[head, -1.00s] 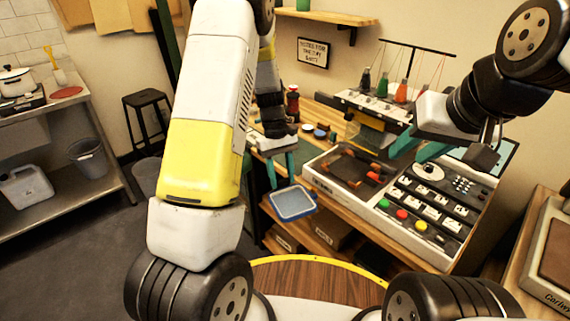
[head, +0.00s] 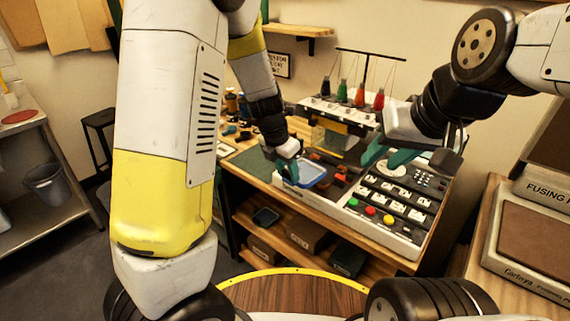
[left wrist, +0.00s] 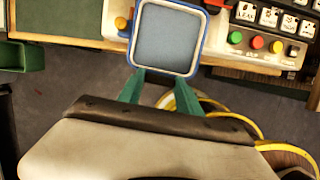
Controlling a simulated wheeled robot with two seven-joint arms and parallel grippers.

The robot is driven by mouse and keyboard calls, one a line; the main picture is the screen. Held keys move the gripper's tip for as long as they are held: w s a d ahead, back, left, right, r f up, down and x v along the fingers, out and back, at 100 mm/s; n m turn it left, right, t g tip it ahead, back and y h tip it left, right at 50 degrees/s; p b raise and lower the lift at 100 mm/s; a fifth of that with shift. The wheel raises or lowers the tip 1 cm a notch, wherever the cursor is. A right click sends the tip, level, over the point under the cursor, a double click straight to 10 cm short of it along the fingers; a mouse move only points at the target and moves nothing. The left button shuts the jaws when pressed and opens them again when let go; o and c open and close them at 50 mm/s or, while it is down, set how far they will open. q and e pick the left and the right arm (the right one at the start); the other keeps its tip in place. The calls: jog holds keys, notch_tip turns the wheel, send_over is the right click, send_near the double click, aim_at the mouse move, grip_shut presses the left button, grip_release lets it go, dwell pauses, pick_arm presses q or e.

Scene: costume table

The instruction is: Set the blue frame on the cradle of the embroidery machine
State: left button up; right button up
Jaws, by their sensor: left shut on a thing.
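The blue frame (head: 309,174), a rounded square with grey-blue fabric inside, is held by its near edge in my left gripper (head: 289,168). It is at the left front side of the embroidery machine (head: 382,210), partly over the dark cradle area (head: 340,170) with orange clamps. Whether it touches the machine I cannot tell. In the left wrist view the frame (left wrist: 165,70) extends beyond the teal fingertips, beside the machine's buttons. My right gripper (head: 388,157) is open and empty above the machine's right part.
Thread spools (head: 342,92) stand on the machine's rear rack. A green mat (head: 252,163) and small jars lie on the table to the left. Boxes (head: 306,234) sit on the shelf below. A fusing press (head: 535,245) stands at right.

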aim_at(307, 168)
pick_arm(q)
jog(key=shift+d+r+n, duration=0.15)
jog(key=shift+n, duration=0.25)
jog(key=shift+w+d, duration=0.1)
jog(key=shift+w+d+f, duration=0.45)
jog(key=shift+w+d, duration=0.1)
jog(key=shift+w, duration=0.2)
jog(key=shift+w+d+f, duration=0.5)
jog(key=shift+w+d, duration=0.05)
jog(key=shift+w, duration=0.25)
jog(key=shift+w+d+f, duration=0.45)
jog(key=shift+w+d, duration=0.1)
jog(key=shift+w, duration=0.2)
jog(key=shift+w+d+f, duration=0.2)
jog(key=shift+w+d, duration=0.4)
jog(key=shift+w, duration=0.2)
jog(key=shift+w+d+f, duration=0.2)
jog(key=shift+w+d, duration=0.35)
jog(key=shift+w, duration=0.25)
jog(key=shift+f, duration=1.05)
dwell(0.5)
jog(key=o, duration=1.3)
jog(key=shift+o, duration=0.2)
